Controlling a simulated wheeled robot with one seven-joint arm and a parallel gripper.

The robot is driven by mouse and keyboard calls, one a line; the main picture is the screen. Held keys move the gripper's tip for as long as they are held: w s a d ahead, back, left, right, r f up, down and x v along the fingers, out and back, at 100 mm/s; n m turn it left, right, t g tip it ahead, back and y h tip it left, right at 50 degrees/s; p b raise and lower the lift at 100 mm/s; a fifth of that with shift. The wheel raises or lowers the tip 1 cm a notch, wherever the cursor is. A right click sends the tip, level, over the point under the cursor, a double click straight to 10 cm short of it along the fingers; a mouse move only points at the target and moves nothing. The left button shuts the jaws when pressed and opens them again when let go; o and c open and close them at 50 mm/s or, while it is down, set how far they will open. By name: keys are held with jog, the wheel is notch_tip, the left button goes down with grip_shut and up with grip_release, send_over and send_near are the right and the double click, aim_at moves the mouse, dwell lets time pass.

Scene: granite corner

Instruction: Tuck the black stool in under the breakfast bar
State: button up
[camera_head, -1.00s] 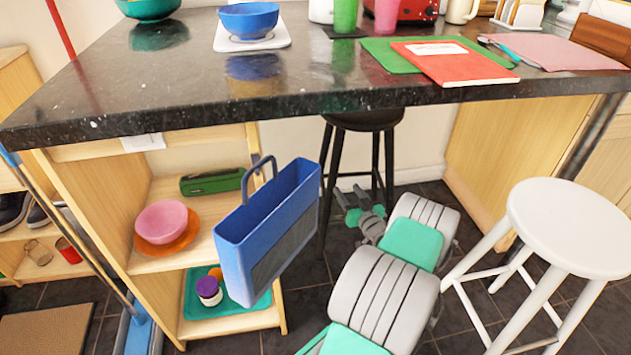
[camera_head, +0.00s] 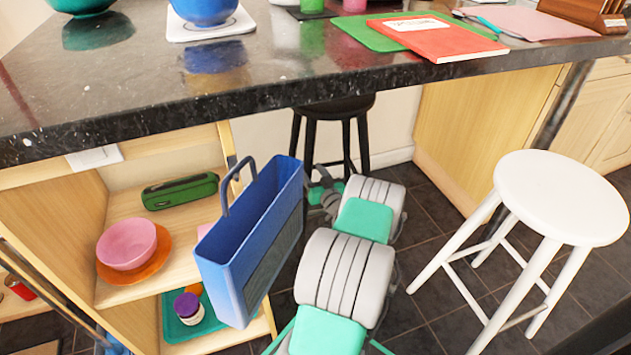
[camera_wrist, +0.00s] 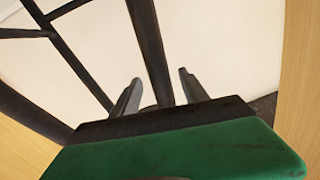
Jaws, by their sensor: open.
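The black stool (camera_head: 334,107) stands upright with its seat partly hidden behind the front edge of the breakfast bar (camera_head: 200,108). Its dark legs show beneath, partly hidden by a blue bin and my arm. My gripper (camera_head: 322,186) is low, at the height of the stool's legs. In the wrist view my gripper (camera_wrist: 160,88) is open, with a finger on each side of one dark stool leg (camera_wrist: 148,45). I cannot tell whether the fingers touch it.
A white stool (camera_head: 560,195) stands right of my arm. The blue bin (camera_head: 225,265) with a handle is close on the left, before shelves (camera_head: 205,205) holding a pink bowl (camera_head: 127,244) and a green case (camera_head: 180,191). Dark floor tiles between arm and white stool are clear.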

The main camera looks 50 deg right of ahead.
jog(key=shift+b+x, duration=0.3)
jog(key=shift+x, duration=1.35)
jog(key=shift+c, duration=0.3)
grip_shut()
